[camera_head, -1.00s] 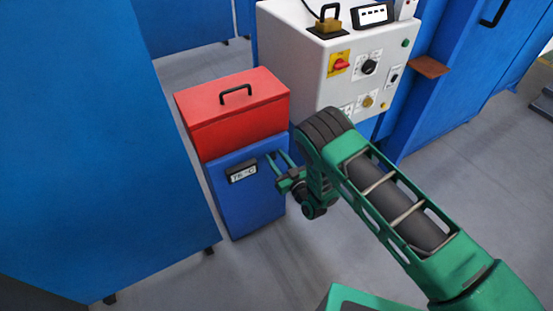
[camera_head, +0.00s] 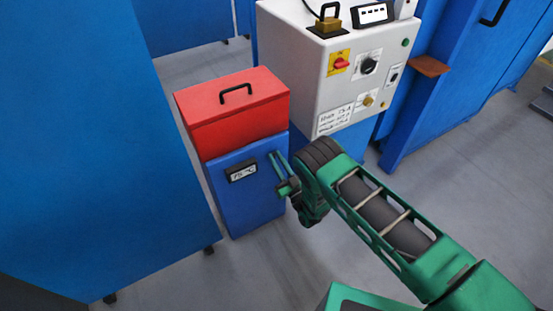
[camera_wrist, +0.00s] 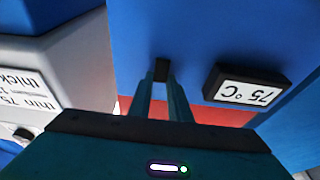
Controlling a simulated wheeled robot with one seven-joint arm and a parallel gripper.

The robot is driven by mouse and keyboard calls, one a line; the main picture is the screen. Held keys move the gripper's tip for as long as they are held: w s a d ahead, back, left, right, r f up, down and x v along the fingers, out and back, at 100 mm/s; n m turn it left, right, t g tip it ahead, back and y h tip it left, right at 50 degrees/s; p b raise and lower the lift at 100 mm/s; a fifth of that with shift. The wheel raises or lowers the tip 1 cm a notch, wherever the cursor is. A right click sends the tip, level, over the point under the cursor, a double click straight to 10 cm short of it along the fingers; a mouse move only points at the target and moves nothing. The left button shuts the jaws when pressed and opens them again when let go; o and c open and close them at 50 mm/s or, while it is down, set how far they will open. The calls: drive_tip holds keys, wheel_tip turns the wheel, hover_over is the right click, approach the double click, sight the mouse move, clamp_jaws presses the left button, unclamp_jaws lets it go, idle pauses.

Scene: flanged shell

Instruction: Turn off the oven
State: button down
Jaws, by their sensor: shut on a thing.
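The oven appears to be the blue box (camera_head: 250,205) with a red lid (camera_head: 235,115), in the head view left of centre; its blue front (camera_wrist: 210,35) fills much of the upside-down wrist view. Its display (camera_head: 242,172) reads about 75 °C, and the display (camera_wrist: 247,88) is right of my fingers in the wrist view. My gripper (camera_head: 278,158) is at the upper right of the blue front. In the wrist view its fingers (camera_wrist: 161,78) come together on a small black part (camera_wrist: 161,69) at the front, likely a switch. The fingertips hide most of it.
A white control box (camera_head: 345,70) with a red-and-yellow switch (camera_head: 340,63) and knobs stands behind and to the right. A large blue cabinet (camera_head: 80,150) stands close on the left. Grey floor (camera_head: 165,275) lies open in front.

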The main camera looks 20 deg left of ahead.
drive_tip(key=shift+w+d+f+t+y, duration=0.15)
drive_tip(key=shift+d+t+y, duration=0.05)
drive_tip(key=shift+t+y, duration=0.1)
drive_tip(key=c, duration=1.7)
unclamp_jaws()
drive_tip(key=shift+o, duration=0.3)
drive_tip(key=shift+a, duration=0.1)
